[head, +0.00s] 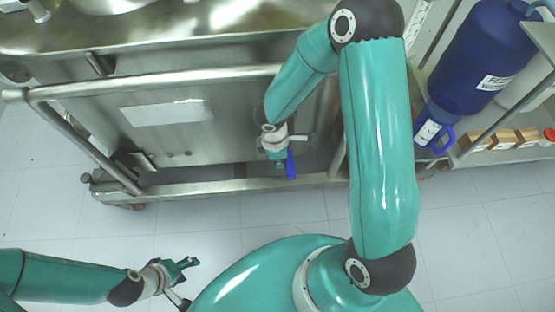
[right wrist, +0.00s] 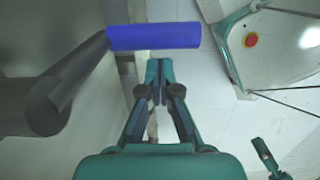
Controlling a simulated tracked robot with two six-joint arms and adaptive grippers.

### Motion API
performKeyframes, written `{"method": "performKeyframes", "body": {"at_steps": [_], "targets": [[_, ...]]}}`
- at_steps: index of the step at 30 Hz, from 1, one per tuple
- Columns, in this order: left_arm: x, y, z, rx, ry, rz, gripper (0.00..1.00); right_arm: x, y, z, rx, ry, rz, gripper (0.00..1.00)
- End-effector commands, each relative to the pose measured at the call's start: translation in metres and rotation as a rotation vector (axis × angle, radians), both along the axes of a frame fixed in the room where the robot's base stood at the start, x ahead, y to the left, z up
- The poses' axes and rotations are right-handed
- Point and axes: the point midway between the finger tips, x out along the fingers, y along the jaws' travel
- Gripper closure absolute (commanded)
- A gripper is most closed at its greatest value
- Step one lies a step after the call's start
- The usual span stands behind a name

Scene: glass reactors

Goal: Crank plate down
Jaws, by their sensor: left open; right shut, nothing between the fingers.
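The crank shows in the right wrist view as a blue cylindrical handle (right wrist: 155,36) on a grey arm (right wrist: 82,72) joined to a thick grey hub. The handle also shows in the head view (head: 291,164), low at the front of the steel unit. My right gripper (right wrist: 160,68) is shut and empty, its fingertips just below the handle in the wrist picture; I cannot tell whether they touch it. In the head view my right gripper (head: 279,166) is beside the handle. My left gripper (head: 190,264) is open and empty over the floor at lower left. I cannot make out the plate.
The steel unit (head: 88,160) has a horizontal rail (head: 170,79) across its front and a lower frame bar (head: 230,185). A blue drum (head: 475,60) and small brown boxes (head: 500,140) stand on a shelf at right. The tiled floor (head: 80,220) at left is clear.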

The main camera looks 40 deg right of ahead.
Motion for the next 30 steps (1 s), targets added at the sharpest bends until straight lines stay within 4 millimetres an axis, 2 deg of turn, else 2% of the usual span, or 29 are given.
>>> {"method": "performKeyframes", "body": {"at_steps": [6,20,23,28,30], "targets": [[0.000,0.000,-0.016,0.000,0.000,0.000,0.47,-0.005,-0.008,-0.010,0.000,0.001,-0.002,1.00],[0.000,0.000,-0.012,0.000,0.000,0.000,0.47,-0.007,-0.009,-0.004,-0.004,0.006,-0.001,1.00],[0.000,0.000,-0.008,0.000,0.000,0.000,0.47,-0.003,-0.002,0.002,-0.003,0.003,-0.001,1.00],[0.000,0.000,0.003,0.000,0.000,0.000,0.47,0.007,0.020,0.018,0.005,-0.005,0.001,1.00],[0.000,0.000,0.011,0.000,0.000,0.000,0.47,0.010,0.023,0.035,0.003,-0.008,-0.002,1.00]]}}
